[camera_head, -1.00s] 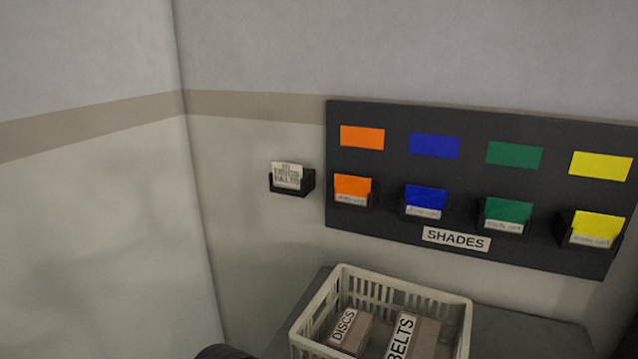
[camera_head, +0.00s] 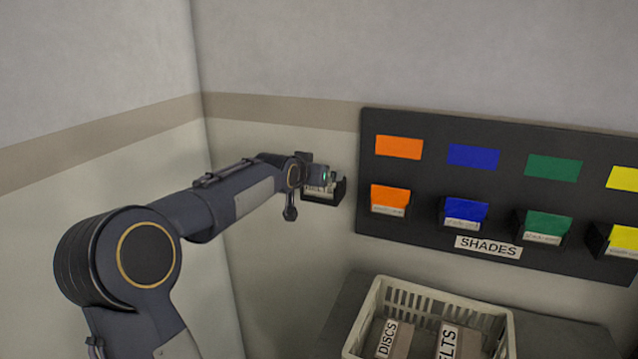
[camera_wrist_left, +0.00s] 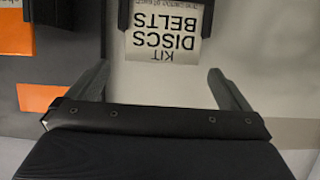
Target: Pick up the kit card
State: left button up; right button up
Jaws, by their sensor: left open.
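The white kit card (camera_head: 319,190) stands in a small black wall holder (camera_head: 338,190) left of the shades board; my left gripper hides most of it. In the left wrist view the kit card (camera_wrist_left: 163,40) appears upside down and reads KIT, DISCS, BELTS, with the black holder (camera_wrist_left: 123,14) around its far end. My left gripper (camera_head: 328,176) is at the holder in the head view. In the left wrist view the left gripper (camera_wrist_left: 160,82) is open, its two fingers apart, with the card ahead between them and not touched. My right gripper is not in view.
The dark shades board (camera_head: 420,237) carries colour swatches and card holders close to the right of the kit holder. Below, a cream crate (camera_head: 431,293) with boxes labelled DISCS and BELTS stands on a grey surface (camera_head: 560,331). A side wall is at left.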

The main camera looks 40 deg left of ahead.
aim_at(325, 192)
pick_arm(q)
jog(key=p+x, duration=0.2)
jog(key=x, duration=0.4)
jog(key=shift+w+a+f, duration=0.15)
jog(key=shift+f, duration=0.05)
jog(key=c, duration=0.9)
